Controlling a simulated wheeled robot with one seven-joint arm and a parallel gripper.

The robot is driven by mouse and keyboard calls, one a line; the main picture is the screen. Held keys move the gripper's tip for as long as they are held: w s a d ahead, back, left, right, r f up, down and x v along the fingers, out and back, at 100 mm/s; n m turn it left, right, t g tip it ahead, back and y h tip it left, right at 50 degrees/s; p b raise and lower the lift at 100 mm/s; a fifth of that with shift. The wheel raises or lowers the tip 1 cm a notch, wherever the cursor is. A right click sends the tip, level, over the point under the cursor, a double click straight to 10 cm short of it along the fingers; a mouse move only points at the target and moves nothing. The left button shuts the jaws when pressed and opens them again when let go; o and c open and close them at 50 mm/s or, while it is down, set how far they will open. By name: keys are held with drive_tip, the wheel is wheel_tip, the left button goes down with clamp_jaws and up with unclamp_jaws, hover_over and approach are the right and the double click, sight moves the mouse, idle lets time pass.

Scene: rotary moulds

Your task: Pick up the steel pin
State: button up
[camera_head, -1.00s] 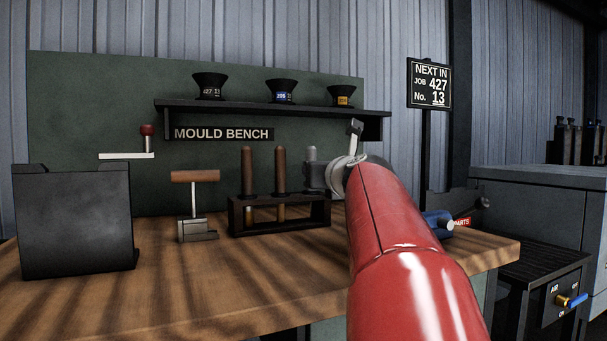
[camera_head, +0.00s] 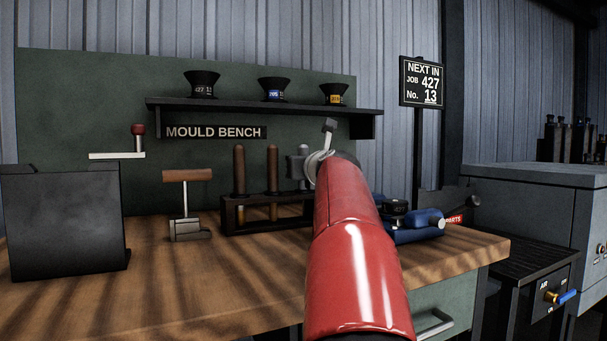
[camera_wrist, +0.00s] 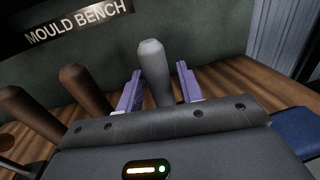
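The steel pin (camera_wrist: 156,72) is a grey, round-topped rod standing upright in the wrist view. Its lower part is hidden by my gripper's body. My gripper (camera_wrist: 158,84) has its two purple fingers on either side of the pin, with a visible gap on each side. In the head view the top of the pin (camera_head: 303,153) shows at the right end of a dark rack (camera_head: 268,213), partly behind my red arm. My fingers are hidden or too small to make out in that view.
Two brown-handled rods (camera_head: 239,170) stand in the rack left of the pin. A wooden-handled T-tool (camera_head: 187,176) and a dark box (camera_head: 68,222) are farther left on the bench. A blue tool (camera_head: 418,229) lies right of my arm. A shelf (camera_head: 265,106) with funnels hangs above.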

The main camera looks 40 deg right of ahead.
clamp_jaws()
